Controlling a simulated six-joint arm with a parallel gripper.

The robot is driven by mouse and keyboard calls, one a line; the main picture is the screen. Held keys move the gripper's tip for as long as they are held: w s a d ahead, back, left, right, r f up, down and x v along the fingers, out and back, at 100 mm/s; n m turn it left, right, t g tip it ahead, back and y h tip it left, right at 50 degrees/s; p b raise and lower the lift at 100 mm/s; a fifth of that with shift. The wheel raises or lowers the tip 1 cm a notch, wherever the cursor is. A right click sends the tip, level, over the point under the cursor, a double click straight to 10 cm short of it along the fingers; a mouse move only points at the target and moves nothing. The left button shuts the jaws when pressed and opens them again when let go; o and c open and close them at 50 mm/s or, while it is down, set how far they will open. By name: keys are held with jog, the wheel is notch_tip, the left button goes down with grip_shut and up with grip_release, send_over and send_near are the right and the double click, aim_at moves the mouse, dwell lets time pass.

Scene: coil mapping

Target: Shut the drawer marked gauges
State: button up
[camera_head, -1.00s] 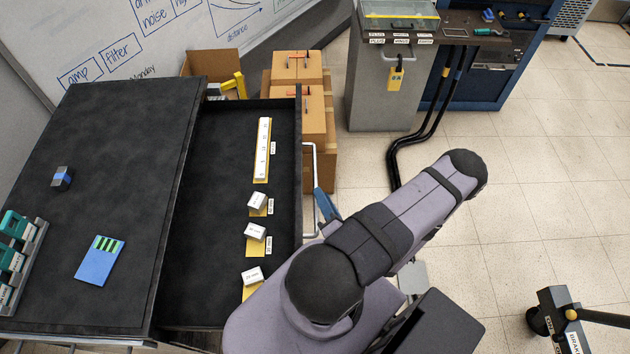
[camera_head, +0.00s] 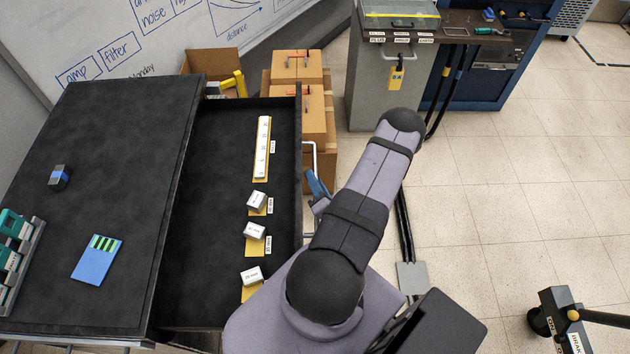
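The drawer (camera_head: 215,215) is pulled out to the right from under a black-topped bench (camera_head: 110,165). Inside it lie a long white ruler-like block (camera_head: 263,145) and several small white blocks on yellow pads, such as one at the top (camera_head: 257,200). A pale metal handle (camera_head: 311,155) is on the drawer's right-hand front. My gripper (camera_head: 318,188) shows only as a bluish part beside that front, near the handle. My arm covers the rest, so I cannot tell whether its fingers are open or touch the handle. No "gauges" label is readable.
On the bench are a blue card (camera_head: 97,260), a small dark block (camera_head: 60,177) and a rack of teal items (camera_head: 14,245). Cardboard boxes (camera_head: 297,68) stand behind the drawer. A grey cabinet (camera_head: 375,85) is at the back. The floor at right is clear up to a post (camera_head: 560,318).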

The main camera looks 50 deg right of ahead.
aim_at(299, 183)
dwell(0.3)
grip_shut()
jog(key=shift+w, duration=0.1)
jog(key=shift+w+a, duration=1.6)
grip_release()
jog(key=shift+s, duration=0.15)
